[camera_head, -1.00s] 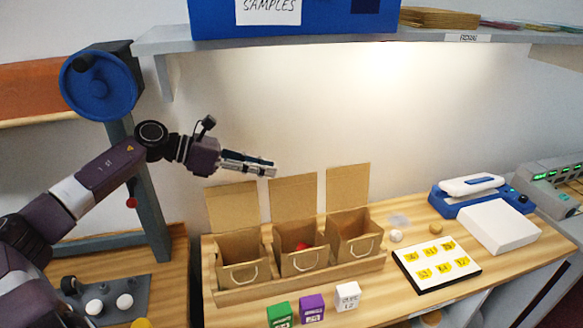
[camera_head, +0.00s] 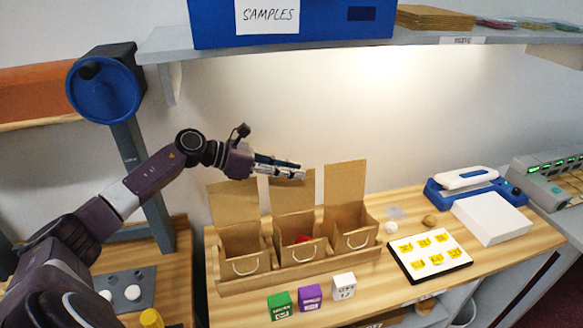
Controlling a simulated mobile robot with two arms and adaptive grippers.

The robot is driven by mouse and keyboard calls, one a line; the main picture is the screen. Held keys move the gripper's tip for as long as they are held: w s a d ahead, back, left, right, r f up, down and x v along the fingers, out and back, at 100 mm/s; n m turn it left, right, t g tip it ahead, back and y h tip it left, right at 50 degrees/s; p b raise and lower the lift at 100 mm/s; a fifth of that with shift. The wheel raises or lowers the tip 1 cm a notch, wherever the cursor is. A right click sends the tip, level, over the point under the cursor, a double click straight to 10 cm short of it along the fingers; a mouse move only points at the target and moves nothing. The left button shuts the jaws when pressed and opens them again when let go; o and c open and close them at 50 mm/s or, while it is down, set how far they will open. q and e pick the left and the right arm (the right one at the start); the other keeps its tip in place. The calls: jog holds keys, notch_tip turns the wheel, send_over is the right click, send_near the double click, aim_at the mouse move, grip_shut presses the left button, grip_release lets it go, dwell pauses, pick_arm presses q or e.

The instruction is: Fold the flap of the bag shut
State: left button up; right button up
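Three brown paper bags stand upright in a row in a wooden tray (camera_head: 300,274). They are the left bag (camera_head: 243,245), the middle bag (camera_head: 298,230) and the right bag (camera_head: 353,224). All three flaps stand up open behind the bag mouths: the left flap (camera_head: 233,204), the middle flap (camera_head: 292,195) and the right flap (camera_head: 345,183). Something red (camera_head: 302,239) shows inside the middle bag. My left gripper (camera_head: 301,170) points right, with its fingers close together and nothing seen between them. It overlaps the top of the middle flap; contact cannot be told. My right gripper is out of view.
A board of yellow swatches (camera_head: 429,257), a white box (camera_head: 491,219) and a blue-and-white device (camera_head: 466,181) lie right. A shelf with a blue samples box (camera_head: 330,28) hangs above.

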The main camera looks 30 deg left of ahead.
pick_arm(q)
grip_shut()
dwell(0.4)
